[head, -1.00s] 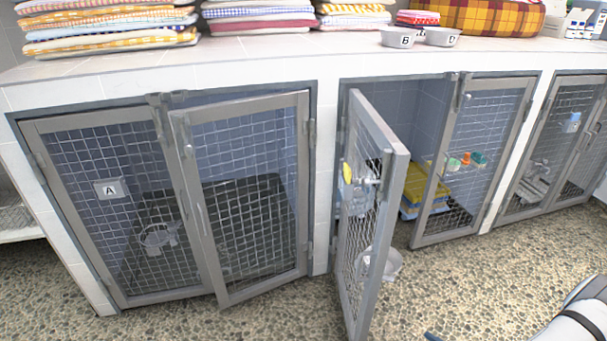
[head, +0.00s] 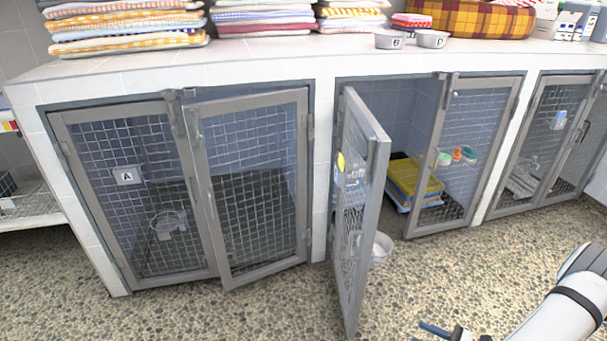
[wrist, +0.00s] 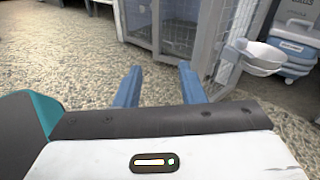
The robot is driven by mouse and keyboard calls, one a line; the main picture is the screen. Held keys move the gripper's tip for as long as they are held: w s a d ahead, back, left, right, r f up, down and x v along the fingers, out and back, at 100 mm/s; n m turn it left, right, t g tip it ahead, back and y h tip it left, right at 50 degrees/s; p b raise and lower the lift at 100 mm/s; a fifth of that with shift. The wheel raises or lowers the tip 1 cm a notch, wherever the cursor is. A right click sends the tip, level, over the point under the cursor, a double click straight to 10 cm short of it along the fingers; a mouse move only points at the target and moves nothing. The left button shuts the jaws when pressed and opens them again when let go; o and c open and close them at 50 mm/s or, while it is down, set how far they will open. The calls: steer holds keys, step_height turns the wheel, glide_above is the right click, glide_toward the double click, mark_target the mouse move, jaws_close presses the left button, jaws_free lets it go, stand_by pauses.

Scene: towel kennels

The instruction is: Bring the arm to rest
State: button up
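My arm reaches in from the lower right corner of the head view, a white link with a black band. My gripper (head: 446,332) is at the bottom edge there, cut off by the frame, over the pebbled floor in front of the kennels. In the wrist view my gripper (wrist: 160,72) shows two blue fingers standing well apart, with only floor visible between them. It is open and empty, and touches nothing that I can see.
An open mesh door (head: 361,210) juts out over the floor from the middle kennel. Kennel A's right door (head: 250,190) is slightly ajar. Floor (head: 250,315) in front is clear.

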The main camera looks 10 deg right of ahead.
steer(key=w+a+r+n+g+h+p, duration=0.1)
steer(key=a+r+n+g+p, duration=0.35)
steer(key=r, duration=0.55)
steer(key=w+a+r+n+g+p, duration=0.1)
steer(key=a+r+n+g+p, duration=0.35)
steer(key=r, duration=0.55)
steer(key=w+a+r+n+g+h+p, duration=0.1)
steer(key=a+r+n+g+p, duration=0.3)
steer(key=r, duration=0.6)
steer(key=s+a+r+n+t+h+p, duration=0.1)
steer(key=s+a+r+n+h+p, duration=0.1)
steer(key=r, duration=0.7)
steer(key=s+a+r+n+t+h+p, duration=0.1)
steer(key=a+r+n+h+p, duration=0.3)
steer(key=r, duration=0.5)
steer(key=s+a+r+n+t+h+p, duration=0.1)
steer(key=s+a+r+n+h+p, duration=0.2)
steer(key=r, duration=0.7)
steer(key=a+n+h+p, duration=0.1)
steer(key=a+n+p, duration=0.1)
steer(key=n+p, duration=0.1)
steer(key=shift+s+a+n+p, duration=0.2)
steer(key=shift+n+p, duration=0.2)
steer(key=shift+p, duration=0.15)
